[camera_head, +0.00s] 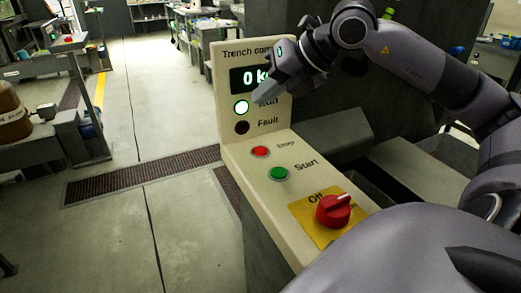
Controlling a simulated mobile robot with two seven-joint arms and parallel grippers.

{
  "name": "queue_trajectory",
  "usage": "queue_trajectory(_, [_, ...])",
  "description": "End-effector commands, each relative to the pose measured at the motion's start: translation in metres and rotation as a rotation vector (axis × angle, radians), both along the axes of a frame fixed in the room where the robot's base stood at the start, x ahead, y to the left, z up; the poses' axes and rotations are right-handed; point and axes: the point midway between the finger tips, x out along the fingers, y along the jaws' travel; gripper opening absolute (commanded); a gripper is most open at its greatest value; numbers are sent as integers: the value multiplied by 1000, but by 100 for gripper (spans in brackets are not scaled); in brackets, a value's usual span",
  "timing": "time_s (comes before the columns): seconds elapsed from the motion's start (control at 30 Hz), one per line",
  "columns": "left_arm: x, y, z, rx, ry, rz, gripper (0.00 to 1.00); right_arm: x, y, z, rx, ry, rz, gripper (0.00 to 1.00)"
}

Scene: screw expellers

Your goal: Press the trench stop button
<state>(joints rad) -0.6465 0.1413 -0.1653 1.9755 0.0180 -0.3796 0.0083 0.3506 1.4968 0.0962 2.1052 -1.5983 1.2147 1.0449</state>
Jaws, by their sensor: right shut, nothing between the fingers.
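The trench control panel (236,158) stands in the middle, with an upright back and a sloping front. Its red Stop button (261,152) sits on the slope, above and left of the green Start button (279,174). The display (240,79) reads 0, with part of it covered. My left gripper is not in view.
A red rotary switch (334,209) on a yellow plate marked Off sits at the panel's near end. A floor grate (140,175) runs left of the panel. Workbenches (52,68) stand at the left and back. The floor at left is open.

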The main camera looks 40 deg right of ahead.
Motion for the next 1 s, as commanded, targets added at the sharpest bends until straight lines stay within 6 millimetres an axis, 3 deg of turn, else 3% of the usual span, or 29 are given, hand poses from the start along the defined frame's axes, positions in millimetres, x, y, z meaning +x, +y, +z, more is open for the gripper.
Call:
queue_trajectory(0.27, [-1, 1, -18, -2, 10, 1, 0, 0, 0, -19, 1, 1, 2, 0])
queue_trajectory(0.7, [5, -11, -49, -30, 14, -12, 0, 0, 0, -73, 0, 1, 1, 0])
queue_trajectory(1.0, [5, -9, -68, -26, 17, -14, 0, 0, 0, -89, 0, 0, 0, 0])
